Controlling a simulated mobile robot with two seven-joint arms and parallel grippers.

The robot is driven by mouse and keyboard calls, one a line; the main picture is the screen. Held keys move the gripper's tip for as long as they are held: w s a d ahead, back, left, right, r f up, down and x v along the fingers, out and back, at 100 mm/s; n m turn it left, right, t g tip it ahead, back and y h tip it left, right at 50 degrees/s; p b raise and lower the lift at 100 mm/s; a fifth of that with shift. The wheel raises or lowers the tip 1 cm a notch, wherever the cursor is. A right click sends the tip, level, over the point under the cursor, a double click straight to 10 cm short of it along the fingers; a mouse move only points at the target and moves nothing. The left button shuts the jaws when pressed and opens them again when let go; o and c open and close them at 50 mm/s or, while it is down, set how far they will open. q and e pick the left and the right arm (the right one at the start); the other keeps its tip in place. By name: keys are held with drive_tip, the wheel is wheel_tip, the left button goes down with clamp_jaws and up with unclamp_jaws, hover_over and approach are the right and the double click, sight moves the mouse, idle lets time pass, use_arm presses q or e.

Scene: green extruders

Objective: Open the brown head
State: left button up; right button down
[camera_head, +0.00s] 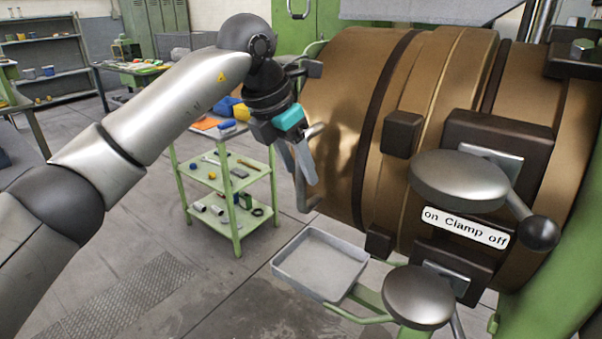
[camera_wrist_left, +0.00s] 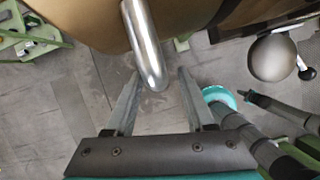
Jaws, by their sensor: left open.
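The brown head (camera_head: 345,125) is a large bronze-brown cylinder with dark bands, filling the right half of the head view. Its edge also shows at the top of the wrist view (camera_wrist_left: 75,22). My right gripper is not seen.
A clamp with round dark knobs (camera_head: 459,180) and an "on Clamp off" label (camera_head: 464,228) sits on the head's front. A grey tray (camera_head: 318,262) is below the head. A green shelf cart (camera_head: 228,182) stands behind my left arm.

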use_arm(q)
drive_tip(key=shift+x, duration=1.05)
clamp_jaws()
idle(0.7)
